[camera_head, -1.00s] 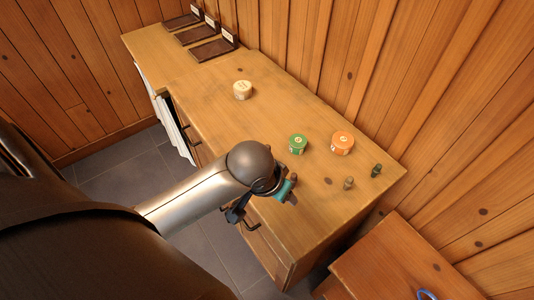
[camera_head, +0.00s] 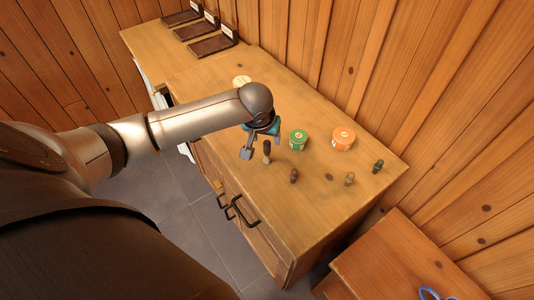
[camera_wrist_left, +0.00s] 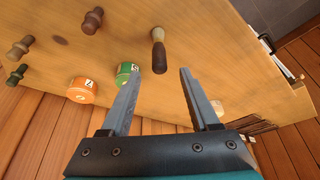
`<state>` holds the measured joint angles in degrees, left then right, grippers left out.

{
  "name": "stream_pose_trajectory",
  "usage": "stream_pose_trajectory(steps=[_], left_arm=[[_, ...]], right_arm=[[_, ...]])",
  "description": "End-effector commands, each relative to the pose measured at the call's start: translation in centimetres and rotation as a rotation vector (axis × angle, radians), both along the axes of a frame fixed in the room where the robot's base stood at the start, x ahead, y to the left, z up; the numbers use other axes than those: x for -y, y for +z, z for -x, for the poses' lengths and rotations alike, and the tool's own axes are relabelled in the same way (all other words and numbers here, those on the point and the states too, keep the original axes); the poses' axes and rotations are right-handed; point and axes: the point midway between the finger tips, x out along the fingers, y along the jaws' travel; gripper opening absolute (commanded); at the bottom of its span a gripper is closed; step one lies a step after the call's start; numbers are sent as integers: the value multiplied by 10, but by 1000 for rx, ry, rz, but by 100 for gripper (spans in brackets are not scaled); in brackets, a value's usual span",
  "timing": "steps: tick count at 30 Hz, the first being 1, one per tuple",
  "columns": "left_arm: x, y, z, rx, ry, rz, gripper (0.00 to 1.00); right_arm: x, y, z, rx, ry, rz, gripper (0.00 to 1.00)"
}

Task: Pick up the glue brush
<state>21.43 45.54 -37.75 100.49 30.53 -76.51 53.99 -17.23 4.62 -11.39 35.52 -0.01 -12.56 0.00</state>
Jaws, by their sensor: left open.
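What looks like the glue brush (camera_head: 267,151) stands on the wooden worktop, with a dark brown part and a pale end. In the left wrist view it (camera_wrist_left: 158,52) shows between the lines of the two fingers, around and just beyond their tips. My left gripper (camera_head: 262,149) is open and empty, with one grey finger to the left of the brush in the head view. In the left wrist view the open fingers (camera_wrist_left: 159,74) point toward it; I cannot tell whether they touch it. My right gripper is not in view.
A green tub (camera_head: 298,140) and an orange tub (camera_head: 343,138) stand right of the gripper. Turned spools (camera_head: 294,175), (camera_head: 350,179) and (camera_head: 377,166) stand nearby. A cream tub (camera_head: 241,82) is partly behind my arm. Dark trays (camera_head: 211,45) lie at the far left.

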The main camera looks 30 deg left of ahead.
Motion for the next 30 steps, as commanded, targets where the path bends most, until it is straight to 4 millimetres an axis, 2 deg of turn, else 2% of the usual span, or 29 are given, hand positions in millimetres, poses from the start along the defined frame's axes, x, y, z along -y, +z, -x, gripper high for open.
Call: stream_pose_trajectory(steps=[3,11,21,30], left_arm=[[-2,-17,-7,0,0,0,62],[-4,-30,-11,0,-1,0,62],[-7,-70,-23,1,-1,-1,62],[-8,-75,-26,2,-2,0,62]], right_arm=[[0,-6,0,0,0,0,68],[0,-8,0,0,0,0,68],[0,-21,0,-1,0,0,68],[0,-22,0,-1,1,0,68]])
